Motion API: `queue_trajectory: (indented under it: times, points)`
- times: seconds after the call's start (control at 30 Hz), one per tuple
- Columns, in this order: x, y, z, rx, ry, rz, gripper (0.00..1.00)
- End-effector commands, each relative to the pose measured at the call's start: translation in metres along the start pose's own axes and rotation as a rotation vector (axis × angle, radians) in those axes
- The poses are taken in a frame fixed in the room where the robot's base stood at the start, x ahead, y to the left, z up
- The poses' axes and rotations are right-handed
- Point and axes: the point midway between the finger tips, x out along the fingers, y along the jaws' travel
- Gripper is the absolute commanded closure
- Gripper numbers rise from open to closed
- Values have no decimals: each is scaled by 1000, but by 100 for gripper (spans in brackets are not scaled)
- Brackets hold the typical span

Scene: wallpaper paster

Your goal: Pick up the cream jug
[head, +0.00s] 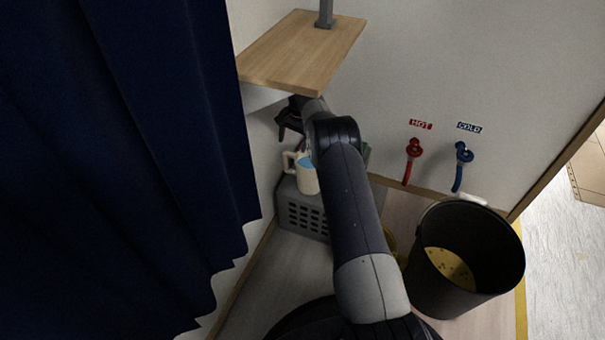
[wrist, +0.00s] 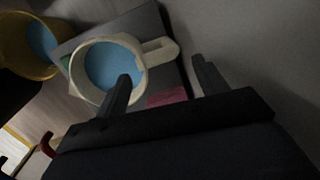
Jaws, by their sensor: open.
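The cream jug (head: 307,182) stands upright on a grey crate (head: 303,217), with something blue inside and its handle to the left. My arm hides part of its right side. My gripper (head: 287,126) is open and empty, above and slightly behind the jug in the head view. In the wrist view the jug (wrist: 82,86) is seen from above, its handle pointing right. There my open gripper (wrist: 160,68) has one finger across the jug's opening and the other right of the handle. The handle appears between the fingers; I cannot tell the height gap.
A wooden shelf (head: 300,50) juts out above my gripper. A dark blue curtain (head: 130,150) hangs at left. A black bucket (head: 420,285) stands at right near red (head: 412,158) and blue (head: 460,165) taps. A yellow bucket (wrist: 14,55) and a pink item (wrist: 167,96) are near the jug.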

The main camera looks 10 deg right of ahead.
Motion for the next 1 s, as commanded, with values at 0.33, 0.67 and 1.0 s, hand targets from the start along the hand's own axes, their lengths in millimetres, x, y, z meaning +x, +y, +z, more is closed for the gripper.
queue_trajectory:
  times: [0.33, 0.67, 1.0]
  points:
    - [36, 0, -1, 0, -1, 0, 32]
    - [58, -1, -2, -1, 1, -1, 32]
    - [58, -1, -1, -1, 1, -1, 52]
